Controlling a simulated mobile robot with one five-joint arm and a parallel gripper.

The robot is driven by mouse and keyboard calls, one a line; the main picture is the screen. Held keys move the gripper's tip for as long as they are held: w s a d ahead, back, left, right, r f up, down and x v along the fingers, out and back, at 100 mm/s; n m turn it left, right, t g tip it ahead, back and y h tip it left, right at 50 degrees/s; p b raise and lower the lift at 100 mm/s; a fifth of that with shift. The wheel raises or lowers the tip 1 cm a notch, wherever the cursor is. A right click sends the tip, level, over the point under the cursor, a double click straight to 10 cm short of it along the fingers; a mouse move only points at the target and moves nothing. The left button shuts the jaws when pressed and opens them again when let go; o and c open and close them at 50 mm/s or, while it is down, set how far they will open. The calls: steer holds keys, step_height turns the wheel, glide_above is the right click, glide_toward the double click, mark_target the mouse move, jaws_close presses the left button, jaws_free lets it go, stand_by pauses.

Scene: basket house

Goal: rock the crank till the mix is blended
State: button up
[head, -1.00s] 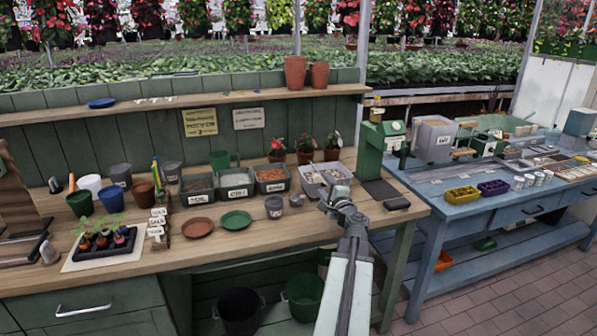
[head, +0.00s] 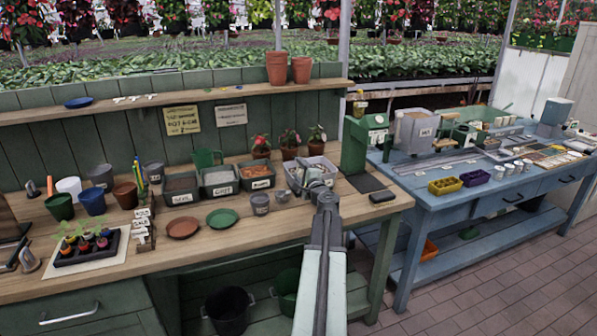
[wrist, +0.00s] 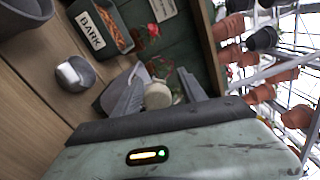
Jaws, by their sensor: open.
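A pale grey tub (head: 303,180) stands on the wooden bench, right of the bin labelled BARK (head: 257,176). In the head view my gripper (head: 322,188) is over the tub's front right side and hides part of it. In the wrist view my gripper (wrist: 158,92) is open, with a finger on each side of a pale round knob (wrist: 157,96). The knob stands at the grey tub (wrist: 112,92); it looks like the crank's handle, but I cannot tell for sure. Contact between fingers and knob is not clear. The mix inside is mostly hidden.
A green machine (head: 361,142) stands right of the tub, with a dark block (head: 382,197) in front. Potted plants (head: 289,145) stand close behind. A blue bench (head: 440,207) adjoins on the right.

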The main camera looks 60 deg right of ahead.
jaws_close()
steer(key=shift+s+d, duration=0.1)
stand_by(1.2)
